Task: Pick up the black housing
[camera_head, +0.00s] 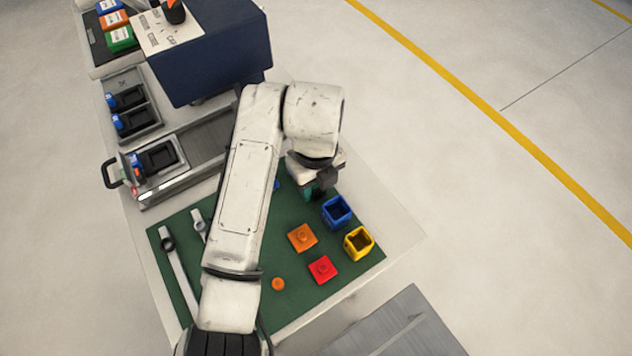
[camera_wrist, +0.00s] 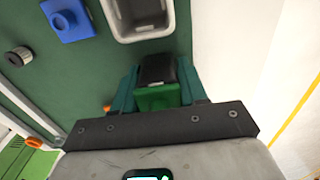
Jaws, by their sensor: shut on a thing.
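My gripper (camera_wrist: 157,84) shows in the wrist view with its two dark green fingers on either side of a black block, which I take to be the black housing (camera_wrist: 157,68). A brighter green face lies on the near side of this block, between the fingers. The fingers are shut on it. In the head view my gripper (camera_head: 315,188) is over the far right part of the green mat, beyond the blue open box. The held block is mostly hidden there by my arm and gripper. I cannot tell whether it touches the mat.
On the mat (camera_head: 345,272) are a blue open box (camera_head: 336,211), a yellow open box (camera_head: 358,243), an orange piece (camera_head: 302,237) and a red piece (camera_head: 322,269). A grey-white open container (camera_wrist: 140,33) and a blue piece (camera_wrist: 70,22) lie ahead in the wrist view.

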